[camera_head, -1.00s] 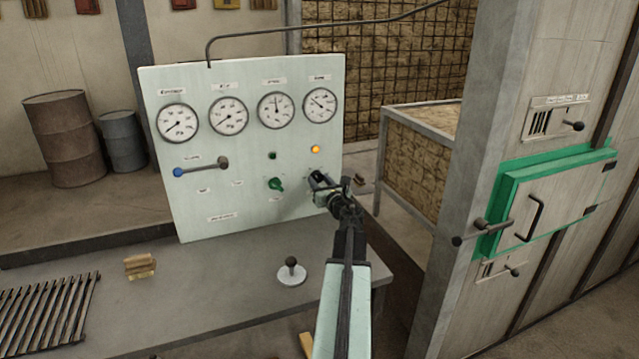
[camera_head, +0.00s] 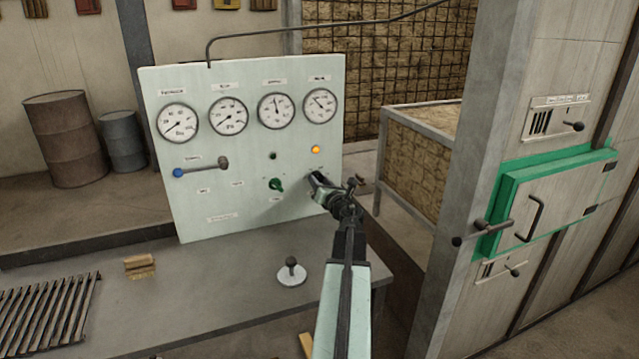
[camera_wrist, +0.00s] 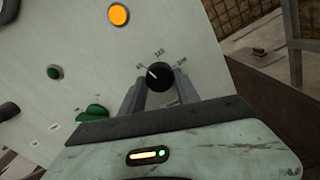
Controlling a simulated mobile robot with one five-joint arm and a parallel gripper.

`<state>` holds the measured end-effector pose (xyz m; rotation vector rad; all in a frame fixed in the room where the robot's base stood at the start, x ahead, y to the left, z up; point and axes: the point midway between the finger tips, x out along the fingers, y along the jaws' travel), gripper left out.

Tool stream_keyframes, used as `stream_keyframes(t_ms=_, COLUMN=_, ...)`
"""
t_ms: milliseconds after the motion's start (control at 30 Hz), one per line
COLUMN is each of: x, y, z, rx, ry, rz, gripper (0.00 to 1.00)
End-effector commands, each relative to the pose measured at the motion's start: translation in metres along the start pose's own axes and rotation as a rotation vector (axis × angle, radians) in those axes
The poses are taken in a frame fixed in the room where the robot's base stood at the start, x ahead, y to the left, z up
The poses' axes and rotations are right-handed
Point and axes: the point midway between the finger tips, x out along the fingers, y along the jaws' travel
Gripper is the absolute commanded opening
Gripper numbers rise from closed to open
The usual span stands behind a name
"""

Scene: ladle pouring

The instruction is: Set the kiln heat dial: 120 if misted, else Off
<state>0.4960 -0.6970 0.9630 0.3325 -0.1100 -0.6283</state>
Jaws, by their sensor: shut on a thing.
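The heat dial is a black round knob (camera_wrist: 162,76) low on the right of the pale panel (camera_head: 235,195). My gripper (camera_head: 318,180) is shut on it, with one finger on each side in the wrist view (camera_wrist: 158,84). The dial's white mark points to the upper left, toward the leftmost of its small labels. The middle label looks like 120; the others are too small to read surely. In the head view my gripper mostly hides the dial. An amber lamp (camera_head: 315,149) above it is lit. The gauge faces look clear.
A green knob (camera_head: 276,184) sits close left of my gripper, below a dark green lamp (camera_head: 272,156). A blue-tipped lever (camera_head: 200,168) is farther left. A small joystick (camera_head: 291,272) stands on the bench. The kiln's green-framed door (camera_head: 550,200) is at the right.

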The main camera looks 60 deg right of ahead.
Motion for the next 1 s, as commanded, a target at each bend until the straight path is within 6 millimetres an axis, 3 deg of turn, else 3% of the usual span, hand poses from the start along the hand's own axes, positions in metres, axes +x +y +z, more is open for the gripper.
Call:
stream_keyframes(t_ms=500, x=0.0015, y=0.0031, z=0.0005, rx=0.465, ry=0.001, rz=0.005, gripper=0.00)
stream_keyframes(t_ms=1000, x=0.0014, y=0.0033, z=0.0009, rx=0.688, ry=0.002, rz=0.005, gripper=0.00)
